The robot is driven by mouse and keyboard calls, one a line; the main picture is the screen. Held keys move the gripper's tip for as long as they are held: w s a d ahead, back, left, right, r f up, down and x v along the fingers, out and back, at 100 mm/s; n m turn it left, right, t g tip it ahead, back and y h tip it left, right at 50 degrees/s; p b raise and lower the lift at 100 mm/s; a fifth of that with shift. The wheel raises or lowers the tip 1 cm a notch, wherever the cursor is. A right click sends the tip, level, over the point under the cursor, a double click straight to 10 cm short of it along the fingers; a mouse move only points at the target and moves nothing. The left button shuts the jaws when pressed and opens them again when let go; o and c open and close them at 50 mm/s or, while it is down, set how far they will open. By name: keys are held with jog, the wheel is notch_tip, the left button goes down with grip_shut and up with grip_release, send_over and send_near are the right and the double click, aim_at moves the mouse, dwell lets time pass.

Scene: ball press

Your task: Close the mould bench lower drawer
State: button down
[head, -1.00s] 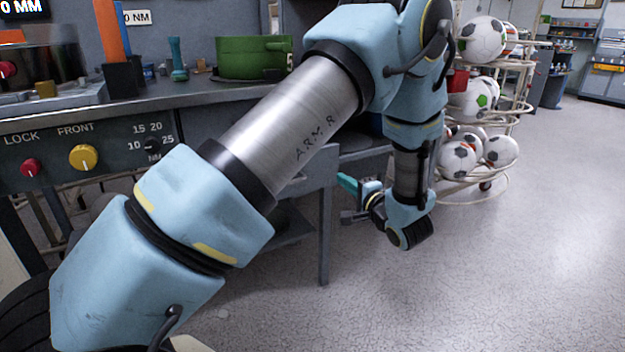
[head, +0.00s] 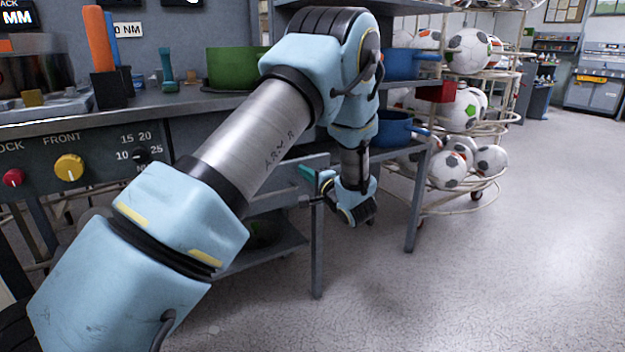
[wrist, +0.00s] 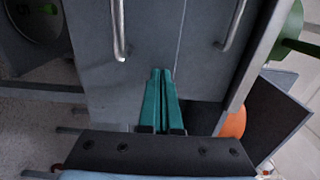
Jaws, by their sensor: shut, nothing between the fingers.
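In the wrist view, two grey drawer fronts lie side by side with a thin seam between them. The left front, which I take for the lower drawer (wrist: 90,70), has a metal bar handle (wrist: 119,30). The other front, likely the upper drawer (wrist: 205,65), has its own handle (wrist: 234,25). My gripper (wrist: 161,72) has teal fingers pressed together and empty, their tips over the left front near the seam. I cannot tell whether they touch it. In the head view, my gripper (head: 306,172) is beside the bench; my arm hides most of the drawer area.
A green pot (head: 232,68) and an orange-handled tool (head: 97,40) stand on the bench top (head: 60,127). A shelf with blue pans (head: 405,64) and a rack of footballs (head: 447,170) stand behind my arm. The floor (head: 450,290) at right is open.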

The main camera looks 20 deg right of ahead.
jog(key=shift+w+a, duration=0.1)
jog(key=shift+w, duration=0.2)
